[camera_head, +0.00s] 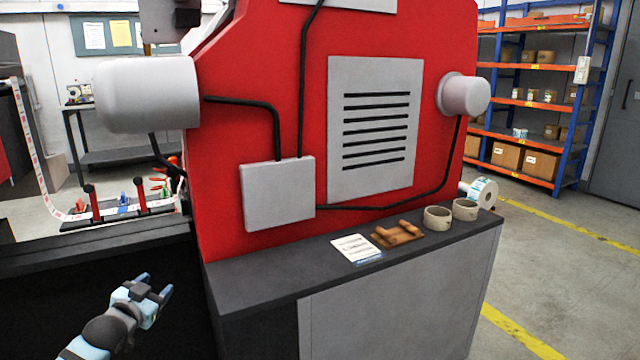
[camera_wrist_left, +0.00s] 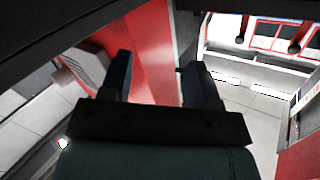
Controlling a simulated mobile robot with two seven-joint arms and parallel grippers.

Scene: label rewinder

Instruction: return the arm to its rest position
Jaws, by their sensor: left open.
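My left gripper (camera_head: 154,290) is at the lower left of the head view, in front of the dark side of the machine base and below the level of its top. Its two fingers stand apart with nothing between them. In the left wrist view the same gripper (camera_wrist_left: 163,82) shows two dark fingers spread apart, with red machine panel and pale floor beyond them. My right gripper is not in view.
The red label rewinder (camera_head: 300,60) fills the middle. Blue-orange shelving (camera_head: 530,100) stands back right. Floor at right is clear.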

